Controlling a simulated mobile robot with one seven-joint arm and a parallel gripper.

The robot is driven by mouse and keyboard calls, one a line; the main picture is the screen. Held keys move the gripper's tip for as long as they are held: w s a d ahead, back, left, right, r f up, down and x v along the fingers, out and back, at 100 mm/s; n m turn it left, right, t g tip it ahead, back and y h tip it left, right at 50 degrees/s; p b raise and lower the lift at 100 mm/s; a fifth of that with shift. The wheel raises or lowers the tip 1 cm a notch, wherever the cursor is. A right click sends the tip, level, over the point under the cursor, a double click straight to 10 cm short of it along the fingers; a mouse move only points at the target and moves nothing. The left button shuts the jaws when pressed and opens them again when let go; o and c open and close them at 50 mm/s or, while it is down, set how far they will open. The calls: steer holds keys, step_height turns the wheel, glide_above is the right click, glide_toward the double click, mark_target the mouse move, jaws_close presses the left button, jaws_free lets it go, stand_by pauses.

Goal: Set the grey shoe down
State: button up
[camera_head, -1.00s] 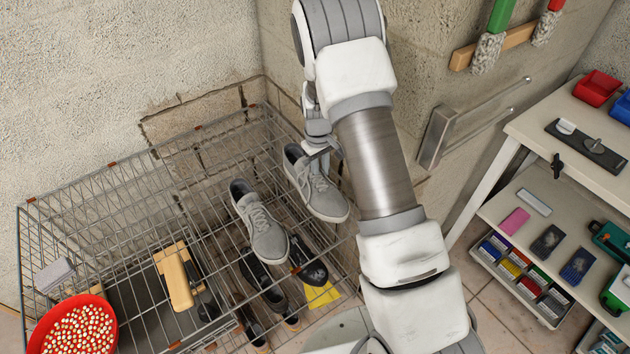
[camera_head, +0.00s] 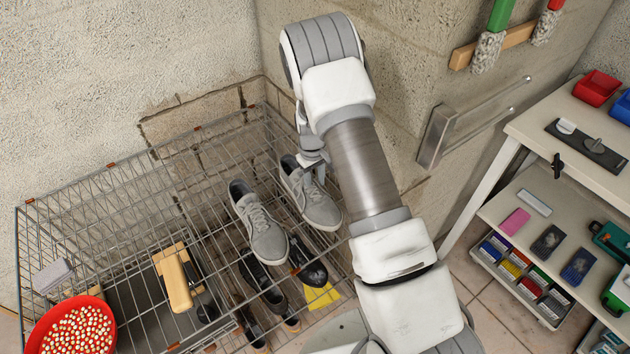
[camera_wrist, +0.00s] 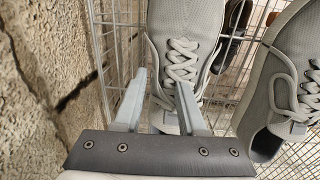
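A grey lace-up shoe (camera_head: 318,205) is at the right end of the wire rack's top, with its toe toward the front. It fills the middle of the wrist view (camera_wrist: 185,22), laces up. My gripper (camera_wrist: 162,82) has its two fingers on either side of the shoe's tongue and ankle part, shut on it. In the head view my gripper (camera_head: 316,162) is at the shoe's heel end, partly hidden by my arm. A matching grey shoe (camera_head: 262,232) stands just left of it on the wire rack (camera_head: 120,190). Whether the held shoe touches the wires is unclear.
Dark shoes (camera_head: 262,280) and a yellow card (camera_head: 322,295) are lower in the rack. A wooden-backed brush (camera_head: 176,280) and a red bowl of beads (camera_head: 78,332) are at the left. Walls close off the back and right. The rack's back left is bare.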

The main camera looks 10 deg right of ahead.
steer(key=shift+o, duration=0.6)
steer(key=shift+r, duration=0.1)
step_height(320, 180, up, 13)
step_height(320, 180, up, 11)
steer(key=m+t, duration=0.1)
glide_above(313, 183)
steer(key=s, duration=0.5)
steer(key=s+r+m+t+y, duration=0.1)
steer(key=s+r+m+t, duration=0.15)
steer(key=s+r, duration=1.25)
steer(key=s+t, duration=0.2)
steer(key=s, duration=0.8)
steer(key=shift+d+f+m+p, duration=0.3)
steer(key=shift+f+m+p, duration=0.15)
